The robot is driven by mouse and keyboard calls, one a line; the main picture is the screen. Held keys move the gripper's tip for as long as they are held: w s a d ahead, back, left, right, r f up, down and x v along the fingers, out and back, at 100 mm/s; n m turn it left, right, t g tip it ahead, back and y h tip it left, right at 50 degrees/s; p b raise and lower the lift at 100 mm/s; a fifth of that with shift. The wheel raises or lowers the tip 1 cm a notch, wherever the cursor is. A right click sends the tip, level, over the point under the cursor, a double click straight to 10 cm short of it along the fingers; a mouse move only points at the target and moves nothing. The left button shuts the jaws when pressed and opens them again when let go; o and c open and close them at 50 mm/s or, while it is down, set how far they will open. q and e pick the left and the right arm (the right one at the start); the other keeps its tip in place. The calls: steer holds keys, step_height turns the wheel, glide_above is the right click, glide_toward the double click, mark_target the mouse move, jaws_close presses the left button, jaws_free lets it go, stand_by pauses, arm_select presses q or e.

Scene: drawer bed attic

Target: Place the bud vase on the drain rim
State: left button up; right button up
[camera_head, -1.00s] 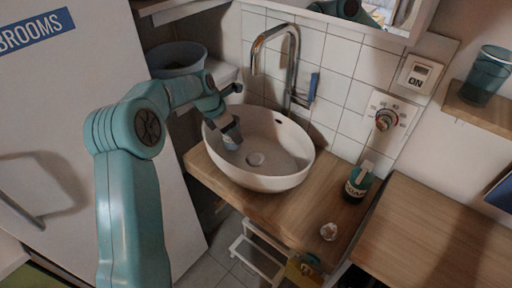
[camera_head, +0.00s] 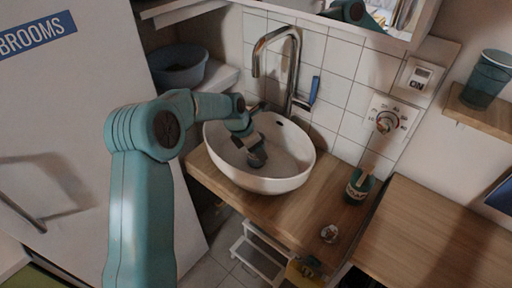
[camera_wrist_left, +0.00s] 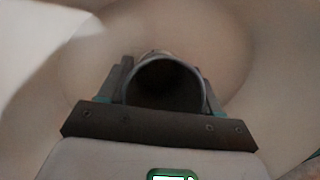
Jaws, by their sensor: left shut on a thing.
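The bud vase (camera_wrist_left: 166,84) shows in the left wrist view as a round grey rim with a dark, empty opening. My left gripper (camera_head: 254,147) is shut on it, a jaw on each side, inside the white oval sink basin (camera_head: 290,181). In the head view the vase (camera_head: 258,159) is a small dark shape under the jaws, over the middle of the basin. The drain is hidden behind the vase and gripper. I cannot tell whether the vase touches the basin floor. My right gripper is not in view.
A chrome faucet (camera_head: 295,67) arches over the back of the basin. A dark green container (camera_head: 358,187) and a small clear object (camera_head: 329,233) stand on the wooden counter (camera_head: 300,215) at right. A grey-blue tub (camera_head: 179,66) sits on the shelf behind my arm.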

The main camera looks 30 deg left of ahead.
arm_select(q)
steer(key=o, duration=1.1)
steer(key=shift+d, duration=0.2)
steer(key=shift+a, duration=0.15)
steer(key=shift+r, duration=0.35)
steer(key=v, duration=0.7)
